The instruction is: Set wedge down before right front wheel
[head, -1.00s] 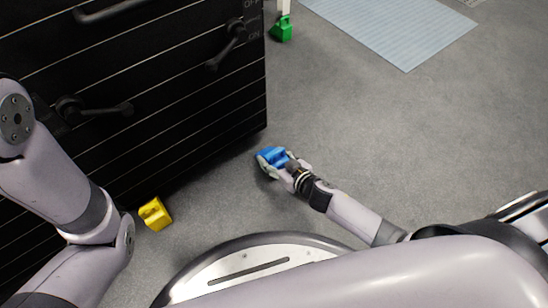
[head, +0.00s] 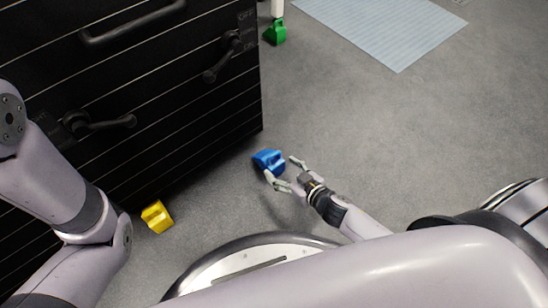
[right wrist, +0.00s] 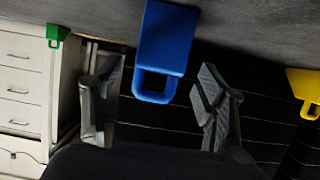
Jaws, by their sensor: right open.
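A blue wedge (head: 269,160) with a loop handle rests on the grey floor close to the lower corner of the black cabinet. My right gripper (head: 283,172) is open just beside it, its fingers apart and empty. In the right wrist view the blue wedge (right wrist: 166,42) lies beyond the open fingers of the right gripper (right wrist: 160,100), with its handle toward them. A yellow wedge (head: 157,216) and a green wedge (head: 275,32) also stand on the floor. My left arm shows at the left, but its gripper is out of view. No wheel can be made out.
The black cabinet (head: 150,110) with protruding handles fills the upper left. A light blue ribbed mat (head: 385,28) lies on the floor at the top. White drawers (right wrist: 22,90) show in the right wrist view.

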